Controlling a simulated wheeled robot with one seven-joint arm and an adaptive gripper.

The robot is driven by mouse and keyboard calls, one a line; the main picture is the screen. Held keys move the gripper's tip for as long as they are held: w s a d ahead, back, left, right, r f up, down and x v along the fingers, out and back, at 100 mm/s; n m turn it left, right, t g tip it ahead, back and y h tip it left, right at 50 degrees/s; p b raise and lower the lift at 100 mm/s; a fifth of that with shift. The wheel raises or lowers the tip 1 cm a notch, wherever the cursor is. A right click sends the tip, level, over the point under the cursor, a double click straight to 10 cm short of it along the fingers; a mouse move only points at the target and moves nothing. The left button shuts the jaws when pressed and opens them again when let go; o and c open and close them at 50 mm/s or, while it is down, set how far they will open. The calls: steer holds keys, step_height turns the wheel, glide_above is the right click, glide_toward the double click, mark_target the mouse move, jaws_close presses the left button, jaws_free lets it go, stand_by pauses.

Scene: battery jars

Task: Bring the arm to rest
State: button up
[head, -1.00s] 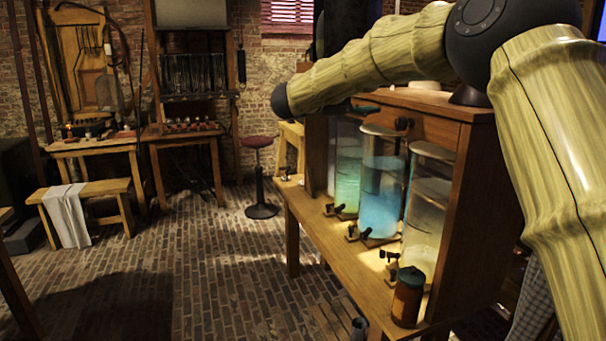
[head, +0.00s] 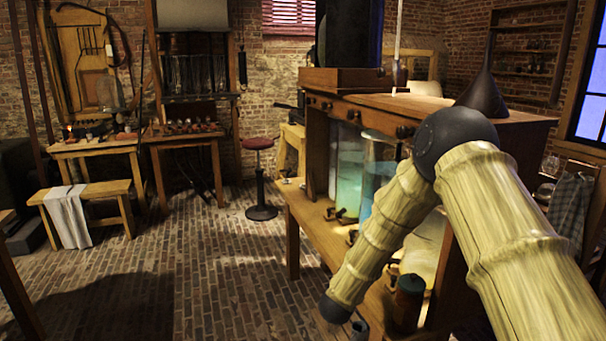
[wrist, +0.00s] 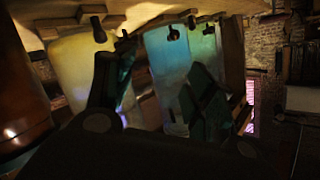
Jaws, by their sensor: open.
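My arm is bent in the head view, with its upper link running down and left to a dark joint low in front of the cabinet. My gripper is not visible there. In the wrist view my gripper (wrist: 155,88) shows two dark fingers spread apart with nothing clear held between them. Beyond the fingers are the battery jars: a pale yellowish jar (wrist: 80,72), a blue jar (wrist: 168,68) and a green jar (wrist: 206,55). The wrist view looks upside down, with the shelf at its top.
In the head view, the wooden cabinet (head: 460,110) and its shelf (head: 312,222) stand close to my arm. A brown jar (head: 408,298) is on the shelf's near end. A black funnel (head: 483,92) stands on top. A stool (head: 261,185) stands behind open brick floor (head: 190,265).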

steer(key=s+d+f+n+g+y+p, duration=0.15)
steer(key=s+f+n+g+y, duration=0.4)
steer(key=s+f, duration=1.8)
steer(key=s+d+f+n+g, duration=0.1)
steer(key=s+g, duration=0.3)
steer(key=s, duration=1.3)
steer(key=s+d+f+n+g, duration=0.2)
steer(key=s+d+n+g, duration=0.1)
steer(key=s, duration=1.4)
steer(key=shift+s+d+n+g+p, duration=0.2)
steer(key=shift+n+g+p, duration=0.2)
steer(key=shift+n+g, duration=0.15)
steer(key=shift+s+y, duration=0.1)
steer(key=shift+y, duration=0.15)
